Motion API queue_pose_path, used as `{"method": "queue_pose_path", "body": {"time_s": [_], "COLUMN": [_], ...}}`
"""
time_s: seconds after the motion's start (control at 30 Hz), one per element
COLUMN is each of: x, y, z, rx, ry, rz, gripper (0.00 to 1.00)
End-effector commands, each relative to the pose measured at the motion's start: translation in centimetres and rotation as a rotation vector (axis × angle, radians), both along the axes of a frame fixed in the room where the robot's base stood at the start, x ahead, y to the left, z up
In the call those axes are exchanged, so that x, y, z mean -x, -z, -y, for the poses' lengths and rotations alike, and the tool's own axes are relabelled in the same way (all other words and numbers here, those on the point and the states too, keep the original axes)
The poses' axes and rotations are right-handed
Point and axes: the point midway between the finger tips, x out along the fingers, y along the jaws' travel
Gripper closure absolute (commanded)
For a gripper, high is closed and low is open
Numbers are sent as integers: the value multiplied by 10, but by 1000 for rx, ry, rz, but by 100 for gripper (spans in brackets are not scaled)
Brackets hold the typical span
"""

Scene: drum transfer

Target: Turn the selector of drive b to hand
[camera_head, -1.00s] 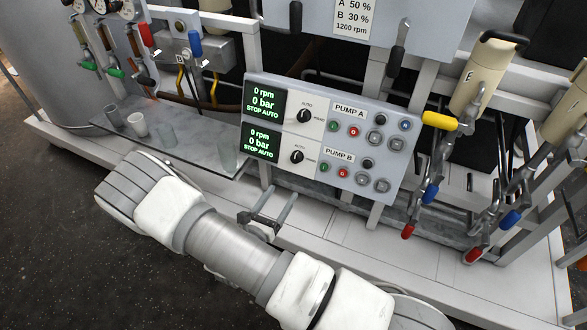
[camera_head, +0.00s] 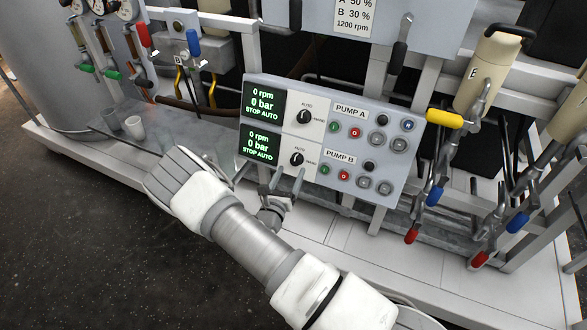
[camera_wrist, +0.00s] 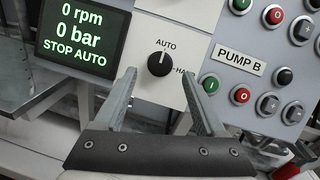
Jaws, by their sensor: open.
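The PUMP B selector (camera_head: 297,159) is a black round knob on the lower row of the grey control panel (camera_head: 225,187). In the wrist view the knob (camera_wrist: 160,64) has its white mark pointing up toward AUTO, with HAND to its lower right. The pump B display (camera_wrist: 80,34) reads 0 rpm, 0 bar, STOP AUTO. My gripper (camera_head: 287,172) is just below the knob in the head view. In the wrist view its open fingers (camera_wrist: 158,82) stand left and right of the knob, seemingly short of it. Nothing is between them.
The PUMP A selector (camera_head: 304,117) sits above. Green button (camera_wrist: 210,84) and red button (camera_wrist: 241,96) are right of the pump B knob. Cups (camera_head: 136,127) stand on the ledge at left. Valves with coloured handles (camera_head: 444,118) are at right.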

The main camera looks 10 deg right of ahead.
Motion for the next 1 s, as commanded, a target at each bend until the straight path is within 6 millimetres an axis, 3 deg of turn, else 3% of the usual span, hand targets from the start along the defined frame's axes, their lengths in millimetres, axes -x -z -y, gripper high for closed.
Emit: {"method": "queue_pose_path", "body": {"time_s": [0.23, 0.6, 1.0], "x": [-28, -33, -32], "y": [1, 0, 0], "z": [16, 19, 18], "rx": [-1, 0, 0], "ry": [1, 0, 0], "rz": [1, 0, -1], "gripper": [27, 27, 98]}}
